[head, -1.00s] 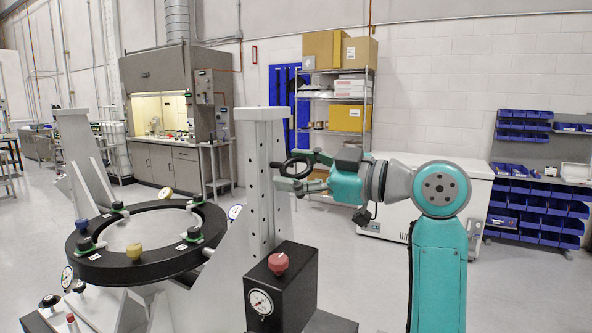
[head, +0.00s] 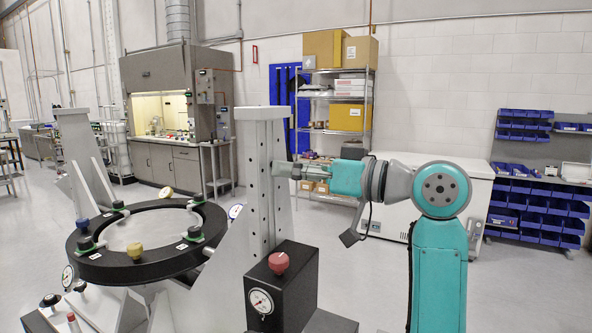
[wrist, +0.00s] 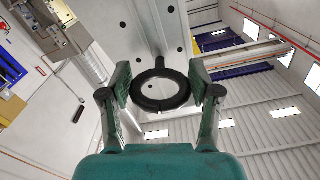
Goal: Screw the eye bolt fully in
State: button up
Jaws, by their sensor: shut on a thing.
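The eye bolt (wrist: 160,104) shows in the wrist view as a black ring with a short dark shank at its far side, pointing at the grey upright post (wrist: 143,25). My gripper (wrist: 160,80) has one finger on each side of the ring and is shut on it. In the head view my gripper (head: 280,168) reaches left to the right face of the post (head: 250,190). There the ring is not clearly visible behind the fingers. The thread is hidden, so I cannot tell how deep it sits.
The black mirror ring (head: 150,270) with clamps and knobs lies left of the post. A black box (head: 283,290) with a red knob and gauge stands below my gripper. A white chest (head: 400,215) and shelving (head: 335,110) stand behind. The space right of my arm looks clear.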

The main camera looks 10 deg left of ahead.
jog(key=m, duration=0.6)
jog(key=shift+s, duration=0.1)
jog(key=m, duration=0.6)
jog(key=shift+a+r+m, duration=0.1)
jog(key=shift+r+m, duration=0.05)
jog(key=shift+m, duration=0.15)
dwell(0.3)
jog(key=o, duration=1.1)
jog(key=shift+o, duration=0.2)
jog(key=v, duration=1.2)
